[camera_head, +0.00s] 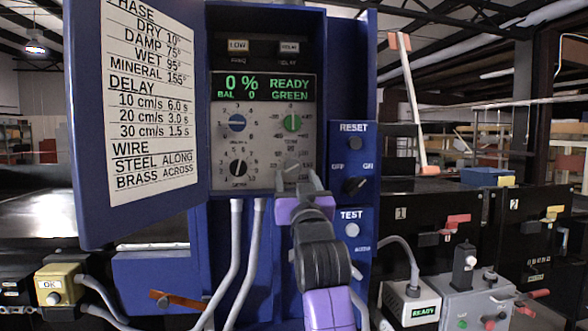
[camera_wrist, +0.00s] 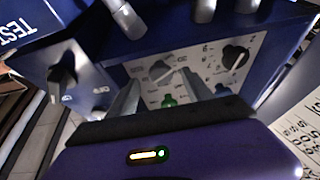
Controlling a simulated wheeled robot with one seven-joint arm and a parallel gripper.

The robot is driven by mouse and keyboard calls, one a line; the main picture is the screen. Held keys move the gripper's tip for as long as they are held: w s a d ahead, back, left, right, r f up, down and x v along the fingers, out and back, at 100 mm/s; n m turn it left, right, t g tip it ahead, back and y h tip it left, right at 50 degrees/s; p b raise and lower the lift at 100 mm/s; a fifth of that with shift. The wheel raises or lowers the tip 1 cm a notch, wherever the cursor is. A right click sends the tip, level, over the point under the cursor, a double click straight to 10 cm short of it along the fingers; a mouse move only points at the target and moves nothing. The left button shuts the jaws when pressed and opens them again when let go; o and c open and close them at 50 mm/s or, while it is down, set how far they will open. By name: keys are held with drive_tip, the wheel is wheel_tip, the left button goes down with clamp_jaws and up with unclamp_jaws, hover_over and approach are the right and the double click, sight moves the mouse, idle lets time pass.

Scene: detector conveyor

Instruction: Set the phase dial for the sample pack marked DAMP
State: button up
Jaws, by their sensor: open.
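The control panel (camera_head: 265,150) in the blue cabinet carries a blue dial (camera_head: 237,122), a green dial (camera_head: 293,123), a black dial (camera_head: 239,168) and a grey dial (camera_head: 291,168). Their small labels are too blurred to tell which is the phase dial. The chart (camera_head: 150,110) on the open left door lists DAMP at 75° under its partly cut-off first heading. My gripper (camera_head: 300,180) is open in front of the panel's lower right. In the wrist view, its fingers stand on either side of the grey dial (camera_wrist: 162,70); contact is unclear. No sample pack is identifiable.
The display (camera_head: 265,87) reads 0 %, BAL 0, READY GREEN. RESET, a black switch (camera_head: 355,186) and TEST sit on the cabinet's right face. Grey conduits (camera_head: 245,260) run below the panel. The open door bounds the left side; numbered black units stand at right.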

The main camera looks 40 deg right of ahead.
sight(292, 167)
drive_tip(key=shift+p+x, duration=0.3)
drive_tip(key=shift+x, duration=1.2)
drive_tip(key=shift+c, duration=0.5)
clamp_jaws()
drive_tip(key=shift+a+m+b, duration=0.1)
drive_tip(key=shift+m+b, duration=0.2)
drive_tip(key=shift+b, duration=0.1)
